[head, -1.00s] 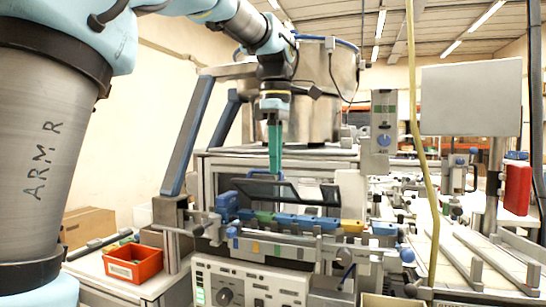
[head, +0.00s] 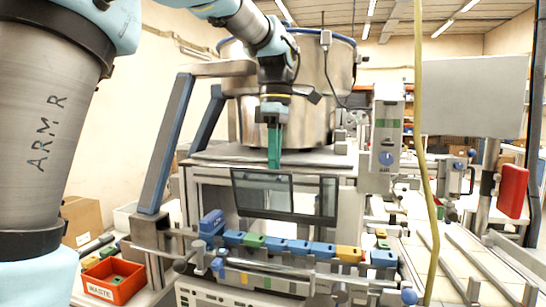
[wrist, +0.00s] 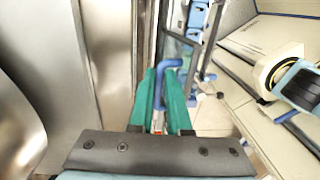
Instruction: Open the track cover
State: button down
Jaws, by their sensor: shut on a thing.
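The track cover (head: 262,193) is a dark-framed, see-through panel above the row of coloured blocks, in the middle of the head view. It stands steeply raised, close to upright. My gripper (head: 274,164) points down at its upper edge with green fingers. In the wrist view, my gripper (wrist: 170,78) has a bent blue bar (wrist: 185,75) between its fingers, and is shut on it. The bar seems to be the cover's handle; the fingers hide the exact contact.
The track (head: 290,245) carries several blue, green and yellow blocks below the cover. A large metal bowl (head: 310,95) stands behind. A red waste bin (head: 115,280) is at lower left. A yellow hose (head: 423,150) hangs at right.

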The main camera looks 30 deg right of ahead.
jog(key=shift+s+d+f, duration=0.1)
jog(key=shift+d+f, duration=0.1)
jog(key=shift+f, duration=0.05)
jog(key=c, duration=0.9)
grip_release()
jog(key=shift+r, duration=0.1)
jog(key=r, duration=0.7)
jog(key=w+r, duration=0.1)
jog(key=r, duration=0.2)
jog(key=shift+d+r+b, duration=0.2)
jog(key=shift+r+b, duration=0.1)
jog(key=shift+r, duration=0.05)
